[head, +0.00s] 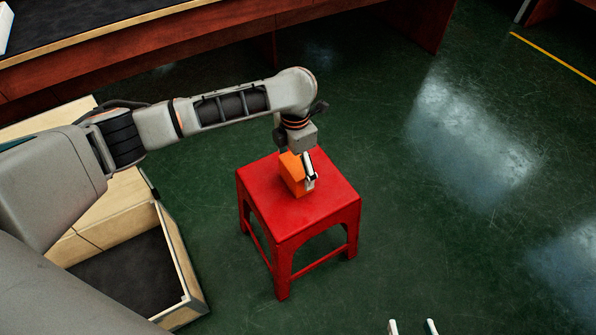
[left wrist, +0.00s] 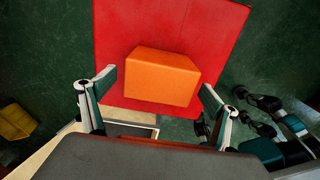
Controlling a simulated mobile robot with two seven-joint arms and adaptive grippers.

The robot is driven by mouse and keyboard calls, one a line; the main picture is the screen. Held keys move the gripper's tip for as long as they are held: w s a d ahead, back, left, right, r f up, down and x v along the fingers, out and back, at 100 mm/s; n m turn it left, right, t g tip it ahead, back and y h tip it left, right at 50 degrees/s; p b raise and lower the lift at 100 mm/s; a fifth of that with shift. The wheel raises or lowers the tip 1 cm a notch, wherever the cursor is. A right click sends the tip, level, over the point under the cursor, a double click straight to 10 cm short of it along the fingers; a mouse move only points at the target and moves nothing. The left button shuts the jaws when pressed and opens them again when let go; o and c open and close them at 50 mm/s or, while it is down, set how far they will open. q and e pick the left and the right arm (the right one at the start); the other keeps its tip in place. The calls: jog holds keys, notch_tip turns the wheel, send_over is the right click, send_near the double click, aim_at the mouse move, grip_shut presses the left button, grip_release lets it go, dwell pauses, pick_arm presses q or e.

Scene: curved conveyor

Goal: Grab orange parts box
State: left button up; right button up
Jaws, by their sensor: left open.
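The orange parts box (head: 292,174) sits on the red stool (head: 305,211), and my left gripper (head: 309,172) is directly over it, hiding part of it. In the left wrist view the orange box (left wrist: 163,77) lies on the red stool top (left wrist: 215,30). The left gripper's fingers (left wrist: 158,88) are spread wide, one to each side of the box, with a gap on both sides; the height of the tips against the box is hard to tell. My right gripper (head: 412,327) shows only as two separated fingertips at the bottom edge.
A wooden-sided structure (head: 182,260) with a dark bed stands left of the stool. A long reddish-brown bench or conveyor (head: 130,52) runs along the back. The green floor (head: 430,220) to the right of the stool is clear. A yellow object (left wrist: 15,122) shows at the left wrist view's edge.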

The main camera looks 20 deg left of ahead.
pick_arm(q)
jog(key=f+b, duration=0.2)
jog(key=f, duration=0.2)
jog(key=shift+s+f, duration=0.15)
jog(key=shift+s, duration=0.05)
jog(key=shift+w+f, duration=0.1)
jog(key=shift+f, duration=0.3)
jog(key=shift+w, duration=0.15)
jog(key=shift+r, duration=0.35)
jog(key=c, duration=1.4)
pick_arm(e)
jog(key=shift+w+a+r+m+t, duration=0.3)
jog(key=shift+w+a+r+m, duration=0.15)
jog(key=shift+a+r, duration=0.35)
pick_arm(q)
jog(key=shift+c, duration=0.2)
pick_arm(e)
jog(key=shift+w, duration=0.1)
